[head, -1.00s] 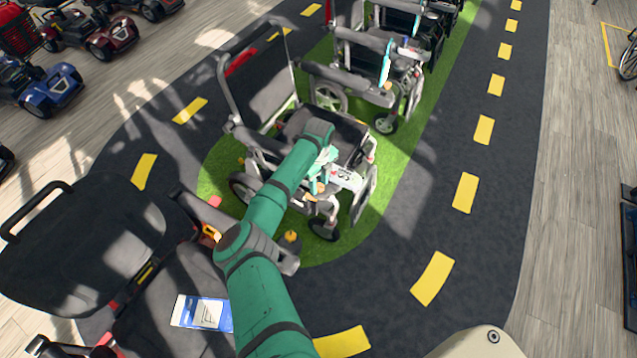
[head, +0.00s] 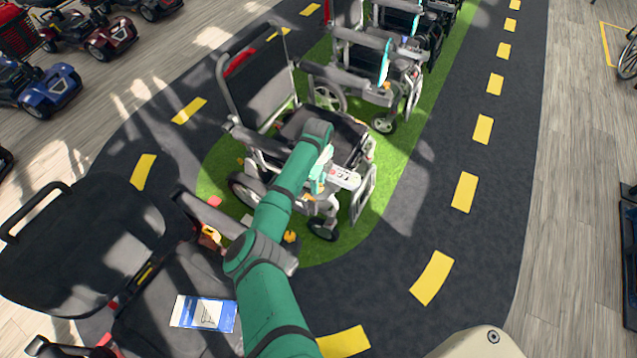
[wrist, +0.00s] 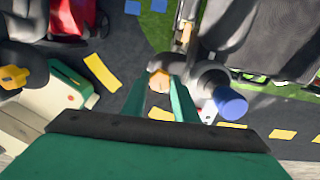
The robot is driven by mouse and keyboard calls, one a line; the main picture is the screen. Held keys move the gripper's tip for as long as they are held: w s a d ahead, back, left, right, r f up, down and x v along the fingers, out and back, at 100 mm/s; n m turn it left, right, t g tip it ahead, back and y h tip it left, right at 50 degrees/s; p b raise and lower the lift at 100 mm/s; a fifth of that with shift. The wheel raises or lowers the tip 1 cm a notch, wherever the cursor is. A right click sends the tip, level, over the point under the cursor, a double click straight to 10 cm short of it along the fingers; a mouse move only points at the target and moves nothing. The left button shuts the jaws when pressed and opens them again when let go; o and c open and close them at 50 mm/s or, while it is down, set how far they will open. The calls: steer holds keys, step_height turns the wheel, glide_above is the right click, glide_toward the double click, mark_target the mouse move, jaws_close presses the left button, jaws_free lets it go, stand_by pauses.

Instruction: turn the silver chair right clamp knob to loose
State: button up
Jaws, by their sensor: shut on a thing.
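The silver chair (head: 358,206) is a wheelchair with a black seat on the green strip, in the middle of the head view. My gripper (head: 319,186) is at the chair's front, by the end of an armrest. In the wrist view my gripper (wrist: 160,92) has its two green fingers on either side of a small tan-orange clamp knob (wrist: 158,80), shut on it. A blue-ended grey cylinder (wrist: 230,103) is just right of the fingers. My fingers and arm hide most of the knob in the head view. Its turn position cannot be told.
A white control panel (head: 344,177) is close to the gripper's right. A black seat with a blue-and-white card (head: 203,313) is at lower left. More wheelchairs (head: 385,60) stand behind along the green strip. The dark path (head: 440,180) on the right is clear.

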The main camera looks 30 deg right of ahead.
steer(key=n, duration=0.4)
steer(key=shift+n, duration=0.3)
steer(key=n, duration=0.4)
steer(key=shift+n, duration=0.3)
steer(key=n, duration=0.4)
steer(key=shift+s+a+n, duration=0.1)
steer(key=shift+n, duration=2.4)
steer(key=o, duration=0.8)
steer(key=shift+r, duration=0.1)
